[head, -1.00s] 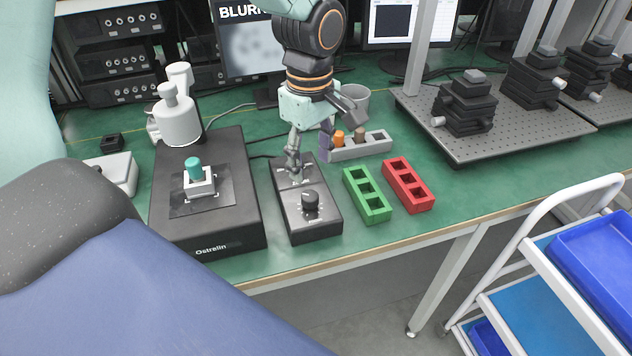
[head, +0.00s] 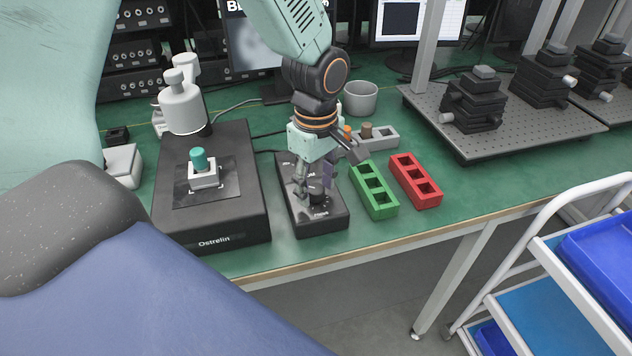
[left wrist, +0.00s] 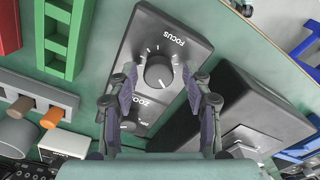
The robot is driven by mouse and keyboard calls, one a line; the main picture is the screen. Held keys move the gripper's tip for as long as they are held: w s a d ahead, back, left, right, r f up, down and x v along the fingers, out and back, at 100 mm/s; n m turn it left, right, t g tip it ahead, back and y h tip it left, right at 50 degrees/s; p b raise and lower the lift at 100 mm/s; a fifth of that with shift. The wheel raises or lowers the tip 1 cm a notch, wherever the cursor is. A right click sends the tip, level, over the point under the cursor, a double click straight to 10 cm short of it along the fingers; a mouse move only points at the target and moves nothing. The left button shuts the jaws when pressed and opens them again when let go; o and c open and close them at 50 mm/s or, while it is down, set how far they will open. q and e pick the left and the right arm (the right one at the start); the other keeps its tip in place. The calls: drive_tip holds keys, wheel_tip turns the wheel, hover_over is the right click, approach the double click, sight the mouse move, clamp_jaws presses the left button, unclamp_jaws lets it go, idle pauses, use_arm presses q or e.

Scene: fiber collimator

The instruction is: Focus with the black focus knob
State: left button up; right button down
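The black focus knob (head: 318,197) sits on the front of the dark control box (head: 322,226), beside the word FOCUS. In the left wrist view the knob (left wrist: 158,72) shows with its white pointer line and tick marks. My left gripper (head: 316,184) is over the box close to the knob and partly hides it. In the left wrist view its two fingers (left wrist: 160,88) are spread apart, with the knob showing between and just beyond the tips. I cannot tell whether a finger touches it. A ZOOM knob (left wrist: 129,124) is partly hidden behind a finger. My right gripper is not in view.
The Ostrelin stage unit (head: 212,222) with a teal-topped part (head: 198,160) stands left of the box. A green holder (head: 374,190) and a red holder (head: 415,181) stand to its right. A grey holder (head: 378,138) and monitor (head: 250,45) are behind.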

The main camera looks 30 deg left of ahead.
use_arm(q)
drive_tip(key=shift+w+a+f, duration=0.1)
drive_tip(key=shift+f, duration=0.05)
drive_tip(key=c, duration=0.3)
clamp_jaws()
drive_tip(key=shift+r+m+p, duration=0.2)
drive_tip(key=shift+m+p, duration=0.2)
drive_tip(key=shift+p, duration=0.35)
drive_tip(key=m+p, duration=0.8)
drive_tip(key=p, duration=0.2)
drive_tip(key=shift+r+m, duration=0.1)
drive_tip(key=shift+m, duration=0.2)
drive_tip(key=m+p, duration=0.2)
drive_tip(key=m, duration=0.1)
drive_tip(key=shift+m+p, duration=0.3)
drive_tip(key=shift+p, duration=0.05)
drive_tip(key=shift+m+p, duration=0.85)
drive_tip(key=shift+m, duration=0.75)
drive_tip(key=shift+w+f, duration=0.1)
drive_tip(key=shift+f, duration=0.1)
